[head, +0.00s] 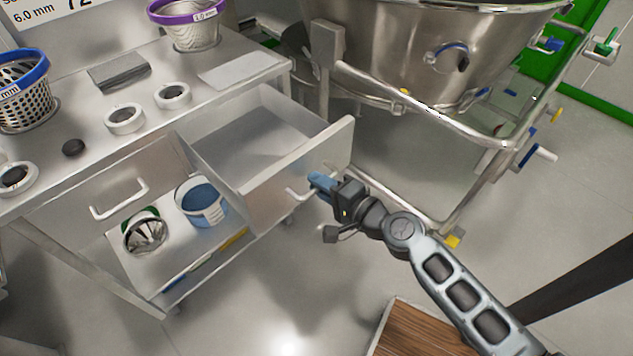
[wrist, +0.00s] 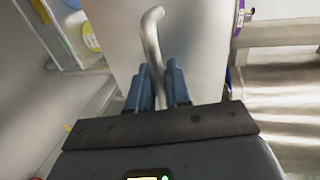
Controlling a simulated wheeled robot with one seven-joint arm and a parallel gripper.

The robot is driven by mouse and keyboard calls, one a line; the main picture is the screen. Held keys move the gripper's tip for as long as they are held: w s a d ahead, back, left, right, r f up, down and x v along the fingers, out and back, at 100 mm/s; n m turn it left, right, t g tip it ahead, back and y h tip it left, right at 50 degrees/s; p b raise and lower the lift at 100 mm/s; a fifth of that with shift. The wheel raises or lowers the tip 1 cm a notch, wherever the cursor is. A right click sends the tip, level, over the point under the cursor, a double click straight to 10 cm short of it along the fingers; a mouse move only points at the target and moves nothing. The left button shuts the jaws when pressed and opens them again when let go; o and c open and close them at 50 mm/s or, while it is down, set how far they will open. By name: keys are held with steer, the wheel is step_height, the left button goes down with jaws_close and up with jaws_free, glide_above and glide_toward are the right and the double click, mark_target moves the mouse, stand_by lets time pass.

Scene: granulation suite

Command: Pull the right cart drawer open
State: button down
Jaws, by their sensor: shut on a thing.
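The right cart drawer (head: 295,175) stands pulled out from the metal cart, and its empty inside shows in the head view. Its front also shows in the wrist view (wrist: 196,40). My gripper (head: 318,184) is at the drawer front, shut on the drawer's bar handle (wrist: 152,38). In the wrist view the two blue fingers (wrist: 159,88) stand on either side of the handle, whose lower part runs between them. The left cart drawer (head: 118,195) is closed, with its own bar handle.
The cart top (head: 215,105) carries mesh baskets, white rings and a dark block. A lower shelf (head: 165,275) holds a blue-lined container (head: 201,203) and a basket. A large steel vessel (head: 420,50) on a tubular frame stands close right of the drawer.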

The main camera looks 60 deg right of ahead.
steer(key=c, duration=1.3)
jaws_free()
steer(key=shift+o, duration=0.2)
steer(key=b+v, duration=0.2)
steer(key=v, duration=0.5)
steer(key=shift+s, duration=0.35)
steer(key=shift+a, duration=0.15)
steer(key=s+a+r+n+y+p, duration=0.3)
steer(key=s+a+r+n, duration=1.1)
steer(key=n, duration=0.7)
steer(key=shift+a+y, duration=0.6)
steer(key=shift+a, duration=0.45)
